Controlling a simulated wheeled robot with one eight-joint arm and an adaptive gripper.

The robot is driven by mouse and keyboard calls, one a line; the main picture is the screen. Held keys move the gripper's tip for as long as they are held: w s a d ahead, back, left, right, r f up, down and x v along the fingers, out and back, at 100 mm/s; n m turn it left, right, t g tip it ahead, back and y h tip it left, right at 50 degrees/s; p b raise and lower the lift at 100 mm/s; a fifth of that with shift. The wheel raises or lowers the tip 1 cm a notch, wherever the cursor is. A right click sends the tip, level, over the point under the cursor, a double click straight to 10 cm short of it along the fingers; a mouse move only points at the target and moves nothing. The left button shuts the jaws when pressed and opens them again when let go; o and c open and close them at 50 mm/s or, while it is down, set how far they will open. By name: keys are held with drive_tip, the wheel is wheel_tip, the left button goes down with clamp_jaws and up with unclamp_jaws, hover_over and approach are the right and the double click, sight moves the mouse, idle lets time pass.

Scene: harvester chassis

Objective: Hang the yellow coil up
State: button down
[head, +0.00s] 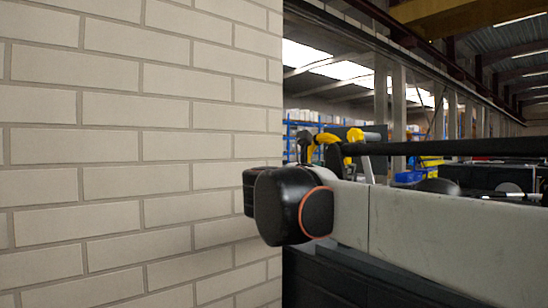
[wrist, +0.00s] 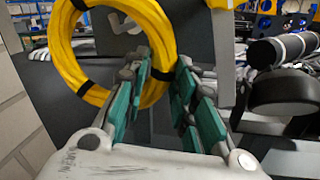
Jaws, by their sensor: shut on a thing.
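The yellow coil (wrist: 62,45) is a thick ring with black bands and fills the upper left of the wrist view. My gripper (wrist: 163,68) is shut on the coil's lower right part, with its teal-padded fingers on either side of the tube. A pale grey hook-like fitting (wrist: 122,20) shows through the ring's opening; I cannot tell whether the coil touches it. In the head view only small yellow bits of the coil (head: 355,148) show above my arm, and the gripper is largely hidden there.
A grey upright plate (wrist: 207,45) stands right of the coil. A black cylinder (wrist: 282,48) and a dark rounded part (wrist: 283,92) lie farther right. A pale brick wall (head: 140,150) fills the left of the head view, close to my arm. Blue shelving stands behind.

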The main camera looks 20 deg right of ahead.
drive_tip(key=shift+w+d+f, duration=0.15)
drive_tip(key=shift+w+d, duration=0.1)
drive_tip(key=shift+d, duration=0.3)
drive_tip(key=shift+w+d+f, duration=0.1)
drive_tip(key=shift+w+d, duration=0.1)
drive_tip(key=shift+d, duration=0.35)
drive_tip(key=shift+d+f, duration=0.25)
drive_tip(key=shift+d, duration=0.15)
drive_tip(key=shift+w+d+f, duration=0.1)
drive_tip(key=shift+w+f, duration=0.05)
drive_tip(key=shift+w, duration=0.05)
drive_tip(key=c, duration=1.2)
unclamp_jaws()
drive_tip(key=shift+c, duration=0.2)
